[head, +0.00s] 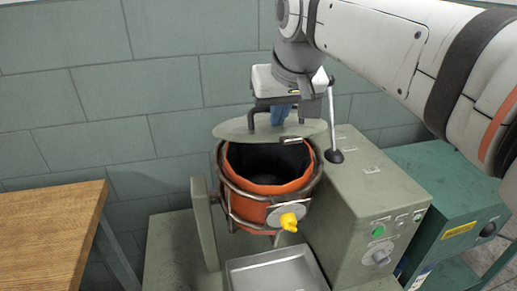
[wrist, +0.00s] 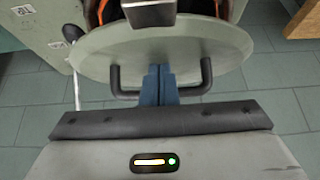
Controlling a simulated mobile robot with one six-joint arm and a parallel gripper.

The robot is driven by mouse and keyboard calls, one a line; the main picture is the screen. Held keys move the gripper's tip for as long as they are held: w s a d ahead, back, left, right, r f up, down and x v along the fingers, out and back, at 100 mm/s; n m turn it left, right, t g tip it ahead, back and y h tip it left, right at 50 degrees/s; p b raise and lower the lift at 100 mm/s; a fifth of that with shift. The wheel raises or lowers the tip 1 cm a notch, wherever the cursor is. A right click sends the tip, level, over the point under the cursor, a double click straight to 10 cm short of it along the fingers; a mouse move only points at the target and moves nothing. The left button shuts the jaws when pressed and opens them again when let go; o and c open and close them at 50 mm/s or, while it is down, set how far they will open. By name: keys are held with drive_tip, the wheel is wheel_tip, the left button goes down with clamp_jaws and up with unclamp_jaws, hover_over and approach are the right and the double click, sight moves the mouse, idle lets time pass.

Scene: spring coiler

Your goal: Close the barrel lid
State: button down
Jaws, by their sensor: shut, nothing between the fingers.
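The orange barrel (head: 262,212) sits in a metal frame with its mouth open and its dark inside visible. The grey-green round lid (head: 232,129) stands raised at the back of the mouth, tilted open. In the wrist view the lid (wrist: 100,50) fills the upper middle, with a dark U-shaped handle (wrist: 207,75) on its face. My gripper (head: 283,112) is at the lid's upper part, behind the barrel mouth. Its blue fingers (wrist: 159,80) are shut and empty, crossing in front of the handle's middle. I cannot tell whether they touch the lid or handle.
A grey-green machine housing (head: 365,205) with buttons and a lever with a dark knob (head: 334,156) stands right of the barrel. A metal tray (head: 275,272) lies below it. A wooden table (head: 50,225) is at left, and a tiled wall (head: 165,60) is behind.

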sight(284, 131)
drive_tip(key=f+b, duration=0.1)
drive_tip(key=s+f+b, duration=0.1)
drive_tip(key=f, duration=0.1)
drive_tip(key=f+b, duration=0.1)
drive_tip(key=shift+s+d+f+b, duration=0.15)
drive_tip(key=shift+s+f+b, duration=0.2)
drive_tip(key=shift+s+b, duration=0.05)
drive_tip(key=shift+r, duration=0.1)
idle(0.7)
wheel_tip(284, 131, up, 8)
drive_tip(key=p, duration=0.7)
